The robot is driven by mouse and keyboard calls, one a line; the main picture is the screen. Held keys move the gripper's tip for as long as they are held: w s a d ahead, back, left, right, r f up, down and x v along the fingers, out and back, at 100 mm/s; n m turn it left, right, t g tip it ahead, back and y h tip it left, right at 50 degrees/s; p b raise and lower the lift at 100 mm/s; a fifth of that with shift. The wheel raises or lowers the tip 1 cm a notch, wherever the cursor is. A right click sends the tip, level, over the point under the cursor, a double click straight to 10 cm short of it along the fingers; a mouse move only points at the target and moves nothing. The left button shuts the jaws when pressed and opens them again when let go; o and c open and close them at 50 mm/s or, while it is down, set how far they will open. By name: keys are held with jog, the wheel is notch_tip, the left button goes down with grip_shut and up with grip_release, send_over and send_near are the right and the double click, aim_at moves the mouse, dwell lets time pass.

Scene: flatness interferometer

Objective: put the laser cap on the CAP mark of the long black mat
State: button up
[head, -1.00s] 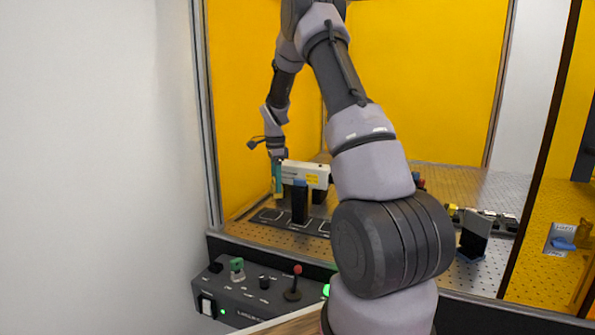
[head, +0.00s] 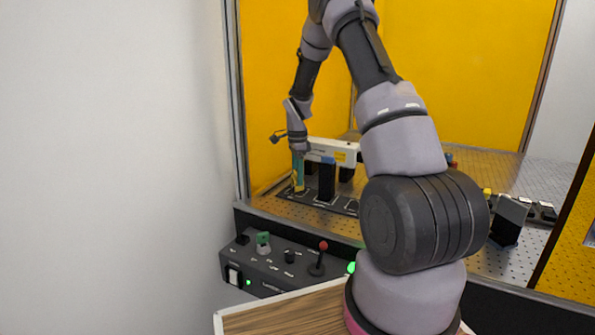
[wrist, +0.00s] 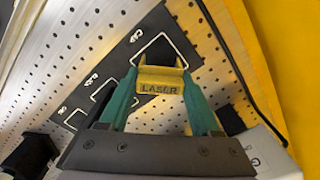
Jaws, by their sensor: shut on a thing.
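My gripper (wrist: 160,82) is shut on the yellow laser cap (wrist: 160,88), which has LASER written on its face. The cap sits between the teal fingers over the outlined square at the upper end of the long black mat (wrist: 182,42). That square's label looks like CAP, but is small and turned. I cannot tell whether the cap touches the mat. In the head view my gripper (head: 298,172) points down over the mat's left end (head: 340,204), and the cap is small at its fingertips.
A white instrument box (head: 335,148) on black posts (head: 327,182) stands just right of my gripper. A yellow enclosure wall (head: 270,90) is close on the left. A control panel (head: 290,262) with a red-topped lever is in front. Perforated metal plate surrounds the mat.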

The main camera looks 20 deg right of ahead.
jog(key=shift+f, duration=0.6)
dwell(0.7)
jog(key=o, duration=1.1)
jog(key=shift+r, duration=3.5)
